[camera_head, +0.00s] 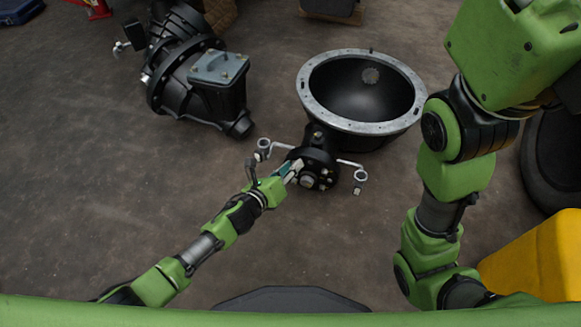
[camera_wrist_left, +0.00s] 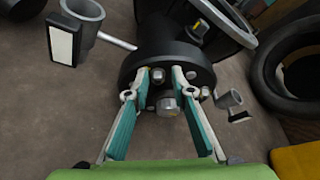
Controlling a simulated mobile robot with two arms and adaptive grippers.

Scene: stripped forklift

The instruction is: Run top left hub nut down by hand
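The black hub (camera_head: 318,160) with silver nuts stands below a large black bowl-shaped housing (camera_head: 365,90) with a grey rim. In the left wrist view the hub face (camera_wrist_left: 195,62) fills the upper middle. A large silver center nut (camera_wrist_left: 166,106) sits on it, with smaller nuts around. My left gripper (camera_head: 291,168) is at the hub's left side. In the left wrist view its fingers (camera_wrist_left: 161,72) are apart, one on each side of a small upper-left nut (camera_wrist_left: 158,76). Contact with that nut cannot be told. My right gripper is out of view.
Grey cup-ended arms stick out left (camera_head: 264,148) and right (camera_head: 359,178) of the hub, close to my left gripper. A black gearbox assembly (camera_head: 205,85) lies at upper left. A tire (camera_head: 553,155) and yellow part (camera_head: 535,258) are at right. Floor at left is clear.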

